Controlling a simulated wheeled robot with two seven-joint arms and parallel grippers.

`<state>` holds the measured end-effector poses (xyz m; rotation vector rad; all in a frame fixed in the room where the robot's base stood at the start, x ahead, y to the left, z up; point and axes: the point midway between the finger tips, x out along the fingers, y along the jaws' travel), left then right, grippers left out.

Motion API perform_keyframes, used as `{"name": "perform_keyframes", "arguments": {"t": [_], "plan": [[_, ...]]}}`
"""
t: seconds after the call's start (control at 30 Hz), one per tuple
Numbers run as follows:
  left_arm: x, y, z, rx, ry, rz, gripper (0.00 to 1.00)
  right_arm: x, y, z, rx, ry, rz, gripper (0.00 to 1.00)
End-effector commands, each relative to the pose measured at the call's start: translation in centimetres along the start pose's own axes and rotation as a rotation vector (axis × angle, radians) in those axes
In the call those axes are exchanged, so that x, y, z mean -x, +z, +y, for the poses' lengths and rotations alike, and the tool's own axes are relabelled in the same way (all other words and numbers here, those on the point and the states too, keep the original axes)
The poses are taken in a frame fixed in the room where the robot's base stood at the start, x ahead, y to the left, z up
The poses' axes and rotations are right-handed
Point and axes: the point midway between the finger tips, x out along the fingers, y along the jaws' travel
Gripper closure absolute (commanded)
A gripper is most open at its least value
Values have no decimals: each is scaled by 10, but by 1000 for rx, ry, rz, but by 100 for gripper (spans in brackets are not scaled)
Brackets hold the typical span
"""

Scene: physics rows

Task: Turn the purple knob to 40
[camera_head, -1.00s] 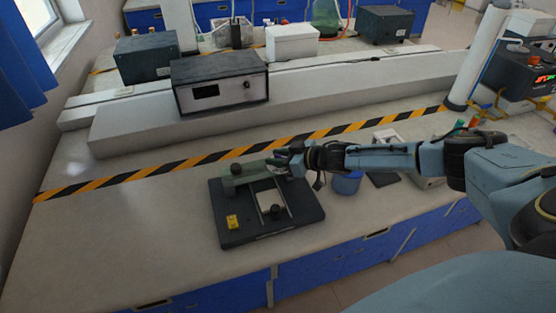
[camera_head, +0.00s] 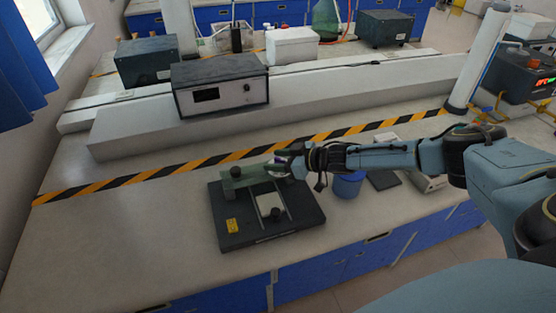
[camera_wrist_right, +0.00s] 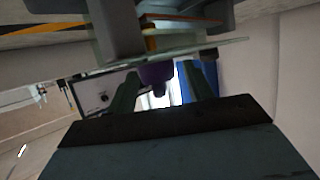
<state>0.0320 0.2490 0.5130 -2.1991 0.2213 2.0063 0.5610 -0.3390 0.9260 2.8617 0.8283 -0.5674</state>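The dark instrument base (camera_head: 235,236) lies on the bench, with a green block (camera_head: 240,180) along its far side. The purple knob (camera_wrist_right: 156,74) shows in the right wrist view, upper middle, under a flat plate-like part. In the head view only a small purple patch shows beside the fingers. My right gripper (camera_head: 283,167) is at the right end of the green block. In the wrist view its two fingers (camera_wrist_right: 163,80) stand apart, one on each side of the knob, with gaps visible. Contact cannot be told. No scale or number is readable. My left gripper is out of view.
A blue round container (camera_head: 347,186) stands under my right forearm, near a dark flat pad (camera_head: 383,180). A grey box with a display (camera_head: 220,87) stands on the raised shelf behind. The bench left of the base is clear.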

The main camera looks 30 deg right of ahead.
Motion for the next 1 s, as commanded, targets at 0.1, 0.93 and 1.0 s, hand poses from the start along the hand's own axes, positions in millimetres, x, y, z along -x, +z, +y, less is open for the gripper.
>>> {"name": "perform_keyframes", "arguments": {"t": [0.1,0.93,1.0], "plan": [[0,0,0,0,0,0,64,0,0,0,0,0,-1,49],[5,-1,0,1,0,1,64,122,2,0,-1,1,-3,49],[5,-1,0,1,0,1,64,128,1,0,-1,1,-2,49]]}}
